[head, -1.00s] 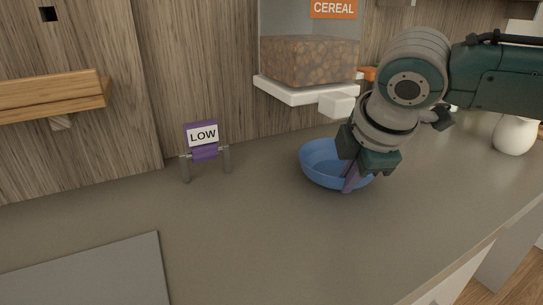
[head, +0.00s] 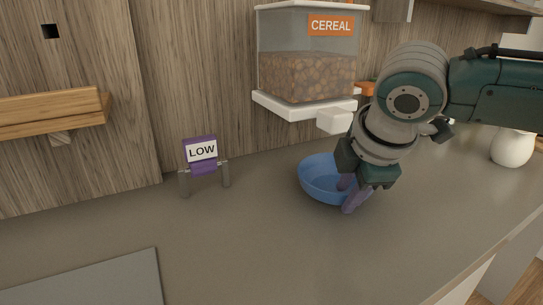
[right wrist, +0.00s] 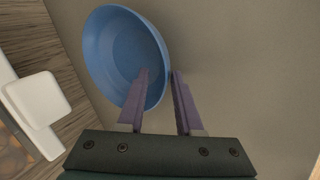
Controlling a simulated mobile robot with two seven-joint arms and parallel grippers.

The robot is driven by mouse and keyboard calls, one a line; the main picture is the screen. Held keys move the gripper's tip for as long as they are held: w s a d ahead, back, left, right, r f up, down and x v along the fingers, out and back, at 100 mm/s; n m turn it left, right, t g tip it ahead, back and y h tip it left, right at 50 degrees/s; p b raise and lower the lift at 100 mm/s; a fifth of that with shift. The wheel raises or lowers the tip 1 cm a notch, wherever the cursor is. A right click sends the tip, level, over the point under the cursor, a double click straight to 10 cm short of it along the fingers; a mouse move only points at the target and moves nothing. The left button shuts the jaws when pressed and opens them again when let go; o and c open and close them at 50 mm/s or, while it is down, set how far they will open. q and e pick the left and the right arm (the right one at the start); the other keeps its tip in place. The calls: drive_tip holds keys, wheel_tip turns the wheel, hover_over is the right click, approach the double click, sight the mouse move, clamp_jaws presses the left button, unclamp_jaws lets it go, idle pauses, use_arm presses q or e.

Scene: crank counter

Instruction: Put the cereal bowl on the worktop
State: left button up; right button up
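The blue cereal bowl (head: 318,178) appears to stand upright on the grey-brown counter (head: 240,235), in front of the cereal dispenser. Its visible inside is plain blue in the right wrist view (right wrist: 118,55). My right gripper (head: 350,194) is at the bowl's near right rim, fingers pointing down. In the right wrist view my right gripper (right wrist: 160,74) has its purple fingers apart, one over the bowl's inside and one outside the rim, with a gap between finger and rim. My left gripper is not in view.
The cereal dispenser (head: 305,75) has a white spout (head: 335,118) above and behind the bowl. A purple LOW sign (head: 201,152) stands left of it. A flat grey panel (head: 85,282) is at lower left, a white vase (head: 511,148) at right. The counter's middle front is clear.

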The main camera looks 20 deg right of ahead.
drive_tip(key=p+v, duration=0.3)
drive_tip(key=v, duration=0.8)
drive_tip(key=s+a+f+m+y, duration=0.1)
drive_tip(key=s+a+f, duration=0.1)
drive_tip(key=a, duration=0.1)
drive_tip(key=s+a+f+m+y, duration=0.1)
drive_tip(key=s+a+f, duration=0.1)
drive_tip(key=s+a, duration=0.1)
drive_tip(key=s+a+f+m+y, duration=0.1)
drive_tip(key=s+a+f, duration=0.1)
drive_tip(key=a, duration=0.3)
drive_tip(key=shift+s+m, duration=0.3)
drive_tip(key=shift+s, duration=0.2)
drive_tip(key=s+d+f+m+g, duration=0.1)
drive_tip(key=s+d+f+m, duration=0.1)
drive_tip(key=s+m, duration=0.2)
drive_tip(key=s+d+f+m+h, duration=0.1)
drive_tip(key=s+d+f+m, duration=0.1)
drive_tip(key=s+m, duration=0.3)
drive_tip(key=s, duration=0.3)
drive_tip(key=shift+d+g, duration=0.25)
drive_tip(key=shift+g, duration=0.15)
